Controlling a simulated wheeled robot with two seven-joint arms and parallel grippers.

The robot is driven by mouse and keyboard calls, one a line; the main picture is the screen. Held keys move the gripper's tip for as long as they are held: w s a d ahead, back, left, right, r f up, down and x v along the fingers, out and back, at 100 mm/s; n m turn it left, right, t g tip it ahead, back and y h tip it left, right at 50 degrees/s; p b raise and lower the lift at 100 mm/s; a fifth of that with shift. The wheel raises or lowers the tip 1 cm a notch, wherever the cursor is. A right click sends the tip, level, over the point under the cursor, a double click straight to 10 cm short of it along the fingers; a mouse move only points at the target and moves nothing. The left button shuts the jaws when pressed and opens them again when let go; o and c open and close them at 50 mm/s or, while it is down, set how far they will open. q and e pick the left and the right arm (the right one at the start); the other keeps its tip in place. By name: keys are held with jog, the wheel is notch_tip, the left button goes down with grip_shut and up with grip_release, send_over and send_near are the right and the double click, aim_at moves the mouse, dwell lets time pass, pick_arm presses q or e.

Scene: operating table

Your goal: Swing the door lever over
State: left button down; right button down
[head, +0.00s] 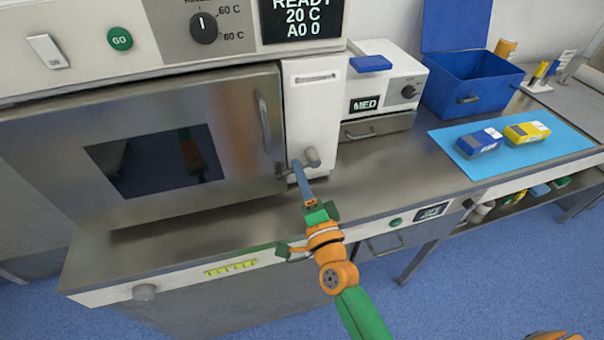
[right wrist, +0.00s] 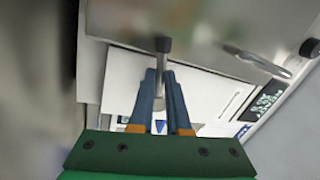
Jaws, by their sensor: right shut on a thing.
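The door lever (head: 312,157) is a short grey lever with a rounded end. It sits on the white panel at the right edge of the steel door (head: 225,150). My right gripper (head: 297,166) reaches up to it from the front, its blue fingers shut on the lever. In the right wrist view the lever's dark end (right wrist: 162,44) shows just past the fingertips, with its shaft between them. The door has a dark window and an upright handle (head: 264,122) and looks closed. My left gripper is not in view.
A white MED box (head: 384,76) stands right of the panel. A blue bin (head: 470,88), a light blue mat (head: 553,150) and blue and yellow packs (head: 480,142) lie further right. The steel counter (head: 395,175) is clear in front of the MED box.

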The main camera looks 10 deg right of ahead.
jog(key=shift+r+m, duration=0.3)
jog(key=shift+m, duration=0.3)
jog(key=c, duration=0.9)
grip_release()
jog(key=shift+w+f, duration=0.1)
jog(key=shift+f, duration=0.1)
jog(key=b+v, duration=0.1)
jog(key=v, duration=0.6)
jog(key=shift+a+b, duration=0.15)
jog(key=shift+b, duration=0.15)
